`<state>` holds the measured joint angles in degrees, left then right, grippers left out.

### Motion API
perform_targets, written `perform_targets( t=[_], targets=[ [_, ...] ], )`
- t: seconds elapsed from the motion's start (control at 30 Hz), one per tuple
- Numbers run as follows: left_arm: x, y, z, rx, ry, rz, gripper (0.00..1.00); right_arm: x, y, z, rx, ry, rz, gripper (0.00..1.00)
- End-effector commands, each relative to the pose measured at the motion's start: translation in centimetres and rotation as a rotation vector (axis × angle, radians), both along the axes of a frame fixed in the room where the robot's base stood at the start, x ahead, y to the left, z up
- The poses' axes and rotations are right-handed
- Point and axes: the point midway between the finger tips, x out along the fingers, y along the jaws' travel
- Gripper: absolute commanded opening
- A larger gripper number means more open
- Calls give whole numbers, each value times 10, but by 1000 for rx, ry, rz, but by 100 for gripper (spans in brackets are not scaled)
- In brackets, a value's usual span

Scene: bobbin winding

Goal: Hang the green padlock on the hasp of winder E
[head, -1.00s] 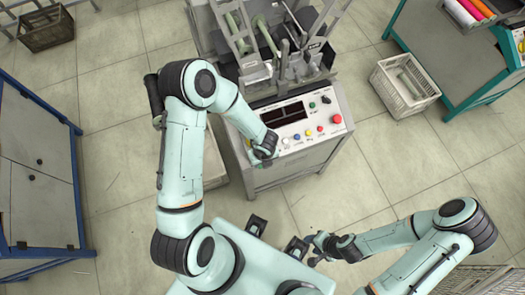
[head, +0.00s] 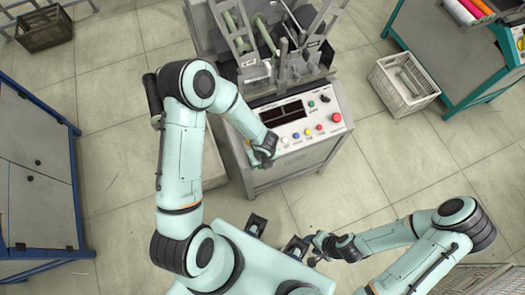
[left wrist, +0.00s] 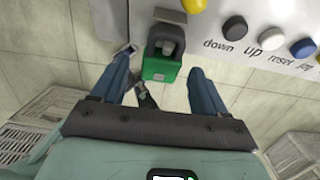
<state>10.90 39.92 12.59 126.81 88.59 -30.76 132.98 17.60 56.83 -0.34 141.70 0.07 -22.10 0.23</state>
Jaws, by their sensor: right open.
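The green padlock (left wrist: 160,70) hangs upright at the front edge of the control panel, below a dark grey hasp (left wrist: 166,37), in the left wrist view. How its shackle sits in the hasp cannot be made out clearly. My left gripper (left wrist: 164,82) is open, with its two blue fingers apart on either side of the padlock and a gap visible to each. In the head view my left gripper (head: 264,152) is at the left front corner of the panel and hides the padlock. My right gripper (head: 318,247) is open and empty, low over the floor.
The winder's control panel (head: 297,128) carries coloured buttons, a red knob and a dark display. A white crate (head: 403,86) stands on the floor to its right, before a green-framed bench (head: 450,45). A blue cabinet (head: 40,170) is at left. The floor between is clear.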

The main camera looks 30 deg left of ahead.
Motion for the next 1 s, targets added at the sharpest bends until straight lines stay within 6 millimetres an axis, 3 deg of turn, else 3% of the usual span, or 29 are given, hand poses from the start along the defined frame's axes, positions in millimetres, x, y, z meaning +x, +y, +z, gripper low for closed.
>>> perform_targets(
  t=[0.27,0.7,1.0],
  targets=[
    [1,0,12,2,-3,2,74,2,0,4,0,-2,0,45],
    [-2,-6,106,1,-7,0,74,26,0,43,0,-29,1,45],
    [-7,-9,134,1,-1,1,74,35,0,55,0,-40,0,45]
  ],
)
